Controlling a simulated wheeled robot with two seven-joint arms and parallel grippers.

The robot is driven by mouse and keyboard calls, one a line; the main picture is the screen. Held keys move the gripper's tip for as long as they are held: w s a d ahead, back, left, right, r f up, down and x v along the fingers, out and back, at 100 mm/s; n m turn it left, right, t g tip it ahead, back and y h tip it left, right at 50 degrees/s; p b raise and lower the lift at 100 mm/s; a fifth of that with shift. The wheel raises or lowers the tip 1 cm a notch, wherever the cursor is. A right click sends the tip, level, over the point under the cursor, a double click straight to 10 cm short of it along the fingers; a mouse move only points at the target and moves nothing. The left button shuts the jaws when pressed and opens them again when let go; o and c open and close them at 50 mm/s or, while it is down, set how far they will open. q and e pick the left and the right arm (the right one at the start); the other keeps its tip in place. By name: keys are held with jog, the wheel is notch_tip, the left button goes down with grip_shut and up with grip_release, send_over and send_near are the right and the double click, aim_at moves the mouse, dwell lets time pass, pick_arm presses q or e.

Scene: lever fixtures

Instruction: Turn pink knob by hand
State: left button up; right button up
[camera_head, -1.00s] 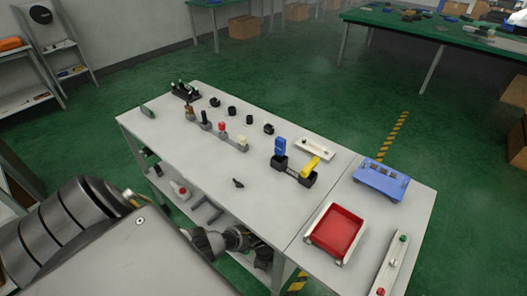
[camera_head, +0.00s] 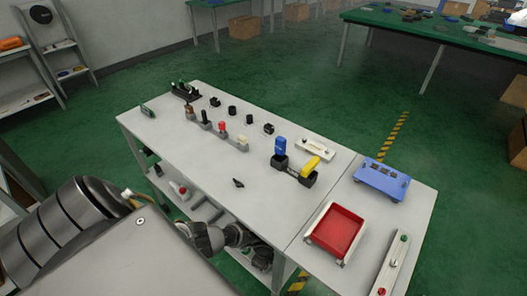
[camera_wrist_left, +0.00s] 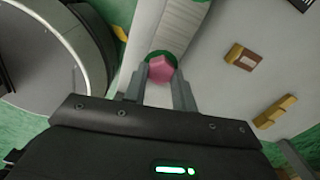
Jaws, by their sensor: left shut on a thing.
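The pink knob (camera_wrist_left: 161,68) shows in the left wrist view, with a green ring partly around it, against a pale surface. My left gripper (camera_wrist_left: 160,82) has one finger on each side of it and is shut on the knob. The fingers hide the knob's lower edges. In the head view I cannot make out this knob or the left fingertips; my arm crosses the lower left and part of it shows by the table's front edge. My right gripper is in neither view.
The white table (camera_head: 185,165) carries a row of levers (camera_head: 220,135), a black fixture with blue and yellow handles (camera_head: 295,173), a red tray (camera_head: 337,230) and a blue fixture (camera_head: 382,179). A lower shelf sits under the table. The table's front middle is mostly clear.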

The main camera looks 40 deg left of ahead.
pick_arm(q)
jog(key=o, duration=1)
